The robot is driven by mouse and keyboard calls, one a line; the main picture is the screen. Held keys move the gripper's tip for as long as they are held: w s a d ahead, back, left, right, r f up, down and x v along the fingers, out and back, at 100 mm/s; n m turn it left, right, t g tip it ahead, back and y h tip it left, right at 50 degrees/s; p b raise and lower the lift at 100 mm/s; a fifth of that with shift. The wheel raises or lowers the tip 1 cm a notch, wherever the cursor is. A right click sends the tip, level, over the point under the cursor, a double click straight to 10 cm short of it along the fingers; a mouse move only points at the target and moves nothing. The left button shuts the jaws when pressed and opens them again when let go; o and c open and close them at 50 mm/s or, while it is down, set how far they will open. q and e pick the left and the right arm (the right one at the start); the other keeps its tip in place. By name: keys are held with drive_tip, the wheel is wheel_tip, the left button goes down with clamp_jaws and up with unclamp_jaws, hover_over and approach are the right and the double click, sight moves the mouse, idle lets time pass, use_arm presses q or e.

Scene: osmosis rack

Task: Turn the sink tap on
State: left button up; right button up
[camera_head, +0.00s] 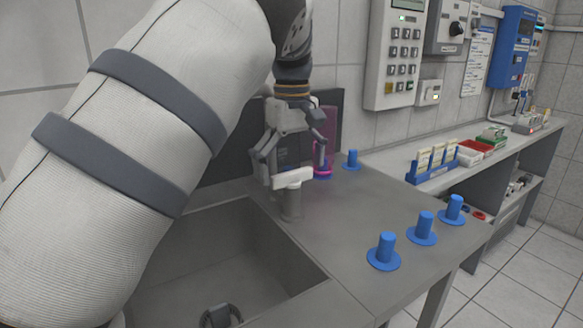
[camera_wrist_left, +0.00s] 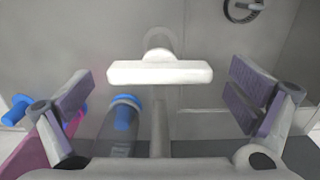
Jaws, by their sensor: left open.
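The sink tap has a white bar handle (camera_head: 293,178) on a short grey post (camera_head: 291,206), beside the sink basin (camera_head: 215,250). In the left wrist view the handle (camera_wrist_left: 160,72) lies crosswise, in the middle of the picture. My left gripper (camera_head: 293,163) is open right at the tap. In the left wrist view its two fingers stand wide apart, one off each end of the handle, with a visible gap on both sides and nothing held. My left arm hides part of the basin in the head view. My right gripper is not in view.
Blue pegs with round bases (camera_head: 384,252) stand on the counter to the right. A pink-and-clear vessel (camera_head: 322,165) and another blue peg (camera_head: 352,160) stand close behind the gripper. The wall carries a keypad panel (camera_head: 398,55). A side bench holds racks (camera_head: 437,160).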

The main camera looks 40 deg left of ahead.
use_arm(q)
drive_tip(key=c, duration=1.2)
drive_tip(key=shift+o, duration=0.2)
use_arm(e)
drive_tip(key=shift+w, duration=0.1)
use_arm(q)
drive_tip(key=shift+r+m+p, duration=0.15)
drive_tip(key=shift+m+p, duration=0.25)
drive_tip(key=shift+m, duration=1.2)
drive_tip(key=shift+f+m, duration=0.15)
drive_tip(key=shift+m, duration=1.1)
drive_tip(key=shift+f+m, duration=0.1)
drive_tip(key=shift+m, duration=1.15)
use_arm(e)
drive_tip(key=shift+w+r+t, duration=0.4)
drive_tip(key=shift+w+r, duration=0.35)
